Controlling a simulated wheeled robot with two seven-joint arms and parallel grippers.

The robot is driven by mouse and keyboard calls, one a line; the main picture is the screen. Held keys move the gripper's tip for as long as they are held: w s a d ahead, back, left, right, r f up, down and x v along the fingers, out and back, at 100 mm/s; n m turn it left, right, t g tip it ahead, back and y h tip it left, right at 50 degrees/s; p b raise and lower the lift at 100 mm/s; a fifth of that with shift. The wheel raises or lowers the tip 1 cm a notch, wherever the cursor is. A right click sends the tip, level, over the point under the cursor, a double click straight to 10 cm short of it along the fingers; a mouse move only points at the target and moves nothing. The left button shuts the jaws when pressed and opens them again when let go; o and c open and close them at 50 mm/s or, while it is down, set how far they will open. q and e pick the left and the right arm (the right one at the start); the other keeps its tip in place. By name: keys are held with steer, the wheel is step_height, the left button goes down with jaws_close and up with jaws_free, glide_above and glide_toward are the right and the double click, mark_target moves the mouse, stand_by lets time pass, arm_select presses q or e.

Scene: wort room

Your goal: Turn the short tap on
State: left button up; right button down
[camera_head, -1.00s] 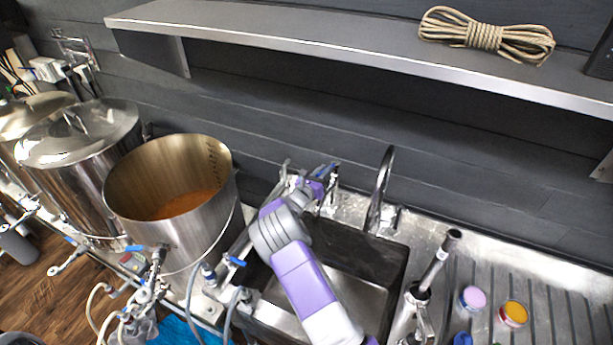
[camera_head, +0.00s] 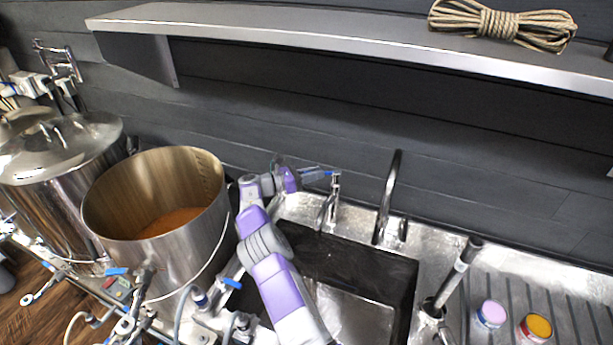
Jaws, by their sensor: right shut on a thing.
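The short tap (camera_head: 331,205) stands at the back edge of the sink, a small chrome spout with a lever at its top. My right arm reaches up from the bottom of the view, and its purple wrist is left of the tap. My right gripper (camera_head: 322,174) points right at the tap's top and is shut on the tap's lever, which is mostly hidden by the fingers. Whether water runs from the spout is too small to tell. My left gripper is out of view.
A tall curved tap (camera_head: 387,195) stands just right of the short one. The dark sink (camera_head: 375,268) lies below. An open steel pot (camera_head: 165,245) stands left of my arm. A metal shelf (camera_head: 330,35) overhangs the back wall. Two small jars (camera_head: 491,314) sit on the drainboard.

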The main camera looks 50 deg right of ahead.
stand_by(0.5)
steer(key=c, duration=1.1)
jaws_free()
steer(key=shift+b+v, duration=0.3)
steer(key=shift+v, duration=3.45)
steer(key=shift+c, duration=0.4)
